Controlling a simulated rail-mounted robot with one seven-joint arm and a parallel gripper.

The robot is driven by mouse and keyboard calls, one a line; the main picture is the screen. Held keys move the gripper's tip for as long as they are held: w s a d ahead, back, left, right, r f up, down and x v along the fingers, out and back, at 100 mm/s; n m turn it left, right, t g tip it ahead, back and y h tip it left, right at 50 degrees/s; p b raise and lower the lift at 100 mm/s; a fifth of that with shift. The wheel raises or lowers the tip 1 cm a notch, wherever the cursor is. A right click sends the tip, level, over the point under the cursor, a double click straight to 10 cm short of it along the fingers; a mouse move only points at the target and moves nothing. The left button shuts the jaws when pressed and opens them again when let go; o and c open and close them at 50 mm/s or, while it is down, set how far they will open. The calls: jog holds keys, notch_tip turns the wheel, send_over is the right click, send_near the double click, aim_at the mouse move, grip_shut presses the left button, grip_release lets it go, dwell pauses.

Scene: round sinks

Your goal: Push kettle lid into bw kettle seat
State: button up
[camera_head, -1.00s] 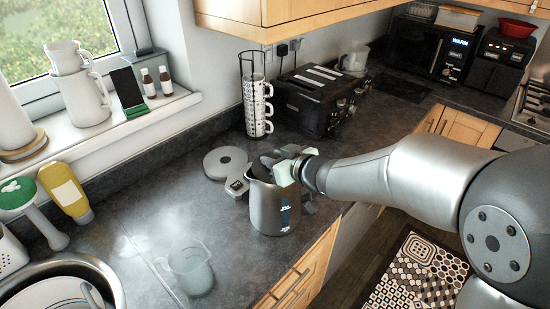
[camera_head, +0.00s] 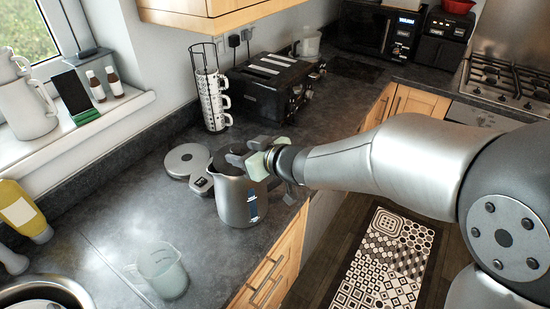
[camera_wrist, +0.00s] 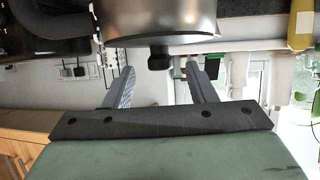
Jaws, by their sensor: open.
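The steel kettle (camera_head: 238,205) stands upright on the counter, with a dark lid (camera_head: 224,163) at its top. I cannot tell whether the lid is fully down in its seat. My gripper (camera_head: 248,150) is open at the kettle's top, and its pale green body covers the right part of the rim. The wrist view appears upside down; there the kettle's steel body (camera_wrist: 160,18) is at the top. A small black knob or tab (camera_wrist: 160,58) sticks out from it, in line with the gap between the fingers. Contact with the lid cannot be told.
A round grey scale (camera_head: 187,160) lies behind the kettle. A mug rack (camera_head: 212,95) and black toaster (camera_head: 270,85) stand farther back. A clear measuring jug (camera_head: 162,270) is at the front left. The counter edge and wooden drawers lie close on the right.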

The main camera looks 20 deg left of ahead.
jog(key=p+v, duration=0.1)
jog(key=v, duration=1.2)
jog(key=shift+d, duration=0.15)
jog(key=shift+s+r, duration=0.1)
jog(key=w+d+f+m+t+h, duration=0.25)
jog(key=w+d+m+h, duration=0.2)
jog(key=d, duration=0.75)
jog(key=w+d+f+m+t+h, duration=0.1)
jog(key=w+d+m+t+h, duration=0.35)
jog(key=d, duration=0.65)
jog(key=s+d+f+m+g+h, duration=0.2)
jog(key=s+d+g, duration=0.3)
jog(key=s, duration=0.4)
jog(key=s+d+f+m+g+h, duration=0.1)
jog(key=s+d+f+m+g, duration=0.2)
jog(key=s, duration=0.7)
jog(key=shift+s+d+f+g+h+b, duration=0.35)
jog(key=shift+d+f+g, duration=0.45)
jog(key=shift+g, duration=0.3)
jog(key=shift+r, duration=0.1)
